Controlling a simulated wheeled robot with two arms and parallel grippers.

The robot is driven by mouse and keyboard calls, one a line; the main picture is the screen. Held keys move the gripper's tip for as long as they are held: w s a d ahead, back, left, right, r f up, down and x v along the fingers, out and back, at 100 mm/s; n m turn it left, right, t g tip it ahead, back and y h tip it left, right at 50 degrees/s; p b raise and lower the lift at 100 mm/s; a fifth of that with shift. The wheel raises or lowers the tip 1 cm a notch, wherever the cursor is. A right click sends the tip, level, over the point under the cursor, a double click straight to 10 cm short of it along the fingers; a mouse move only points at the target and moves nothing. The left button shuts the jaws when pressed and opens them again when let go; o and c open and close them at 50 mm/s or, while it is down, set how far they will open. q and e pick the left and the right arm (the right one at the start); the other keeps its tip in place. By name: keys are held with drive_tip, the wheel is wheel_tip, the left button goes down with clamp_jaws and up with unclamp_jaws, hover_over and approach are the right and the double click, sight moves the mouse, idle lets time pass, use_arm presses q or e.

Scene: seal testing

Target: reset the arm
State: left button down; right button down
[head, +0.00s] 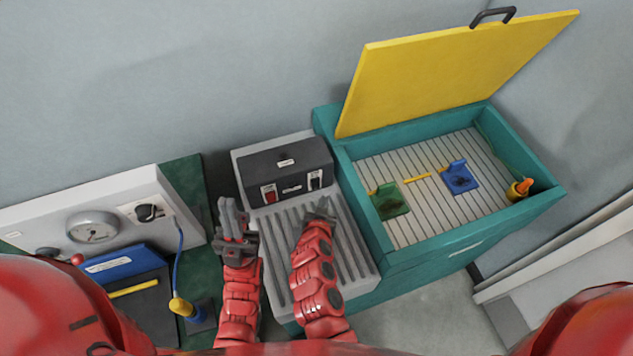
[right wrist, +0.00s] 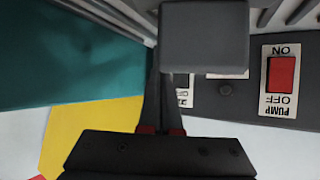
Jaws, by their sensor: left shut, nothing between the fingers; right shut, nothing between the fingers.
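My left gripper (head: 232,208) is shut and empty. It is over the left edge of the grey ribbed bench (head: 345,235), in front of the dark control box (head: 287,172). My right gripper (head: 322,208) is shut and empty over the ribbed bench, to the right of the left one and apart from it. It is in front of the control box's right part. In the right wrist view a grey block hides part of the right gripper's fingers. The red pump switch (right wrist: 282,75) shows at the right of that view, and also on the box in the head view (head: 269,193).
At right, a teal tank (head: 390,255) stands with its yellow lid (head: 450,70) raised. At left are a gauge (head: 92,228), a blue clipboard (head: 115,263) and a yellow-tipped cable (head: 181,306).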

drive_tip(key=shift+s+d+f, duration=0.1)
drive_tip(key=shift+s+d, duration=0.1)
drive_tip(key=shift+s, duration=0.3)
drive_tip(key=shift+s+d+f, duration=0.1)
drive_tip(key=shift+s+d, duration=0.1)
drive_tip(key=shift+s, duration=0.25)
drive_tip(key=shift+r, duration=0.1)
